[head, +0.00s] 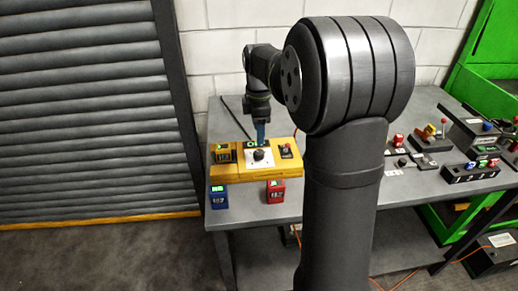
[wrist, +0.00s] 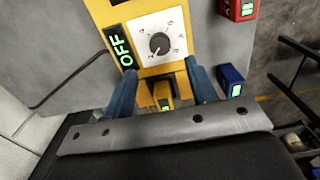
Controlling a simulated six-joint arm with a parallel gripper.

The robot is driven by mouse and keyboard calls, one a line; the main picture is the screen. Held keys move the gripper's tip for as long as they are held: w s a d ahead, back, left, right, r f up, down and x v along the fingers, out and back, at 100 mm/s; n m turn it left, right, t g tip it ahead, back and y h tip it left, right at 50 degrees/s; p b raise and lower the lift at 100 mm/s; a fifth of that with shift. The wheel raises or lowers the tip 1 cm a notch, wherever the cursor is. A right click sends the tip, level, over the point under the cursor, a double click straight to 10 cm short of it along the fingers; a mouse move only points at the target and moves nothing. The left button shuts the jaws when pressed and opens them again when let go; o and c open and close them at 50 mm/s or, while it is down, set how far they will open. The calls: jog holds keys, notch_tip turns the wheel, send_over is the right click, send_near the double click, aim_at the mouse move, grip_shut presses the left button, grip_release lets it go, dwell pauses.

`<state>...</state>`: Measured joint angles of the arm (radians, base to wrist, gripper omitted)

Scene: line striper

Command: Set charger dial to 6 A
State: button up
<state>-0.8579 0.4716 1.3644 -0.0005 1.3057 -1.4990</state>
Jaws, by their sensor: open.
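The yellow charger (head: 226,174) sits on the grey bench. Its dial (head: 258,155) is a black knob on a white marked plate; it also shows in the wrist view (wrist: 159,43). The scale marks are too small to read, and I cannot tell the setting. My gripper (head: 260,141) points down just above the dial plate. In the wrist view my gripper (wrist: 160,68) is open and empty, with blue fingers spread on either side, and the knob lies beyond the fingertips, apart from them.
A red box (head: 275,191) and a blue box (head: 218,197), both with green displays, stand at the bench's front. A small red-topped control (head: 285,150) sits on the charger's right end. Several other devices crowd the bench's right side. A dark cable lies behind the charger.

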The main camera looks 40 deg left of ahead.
aim_at(259, 152)
notch_tip(259, 152, down, 8)
jog(key=shift+r, duration=0.1)
jog(key=shift+c, duration=0.4)
jog(key=c, duration=0.9)
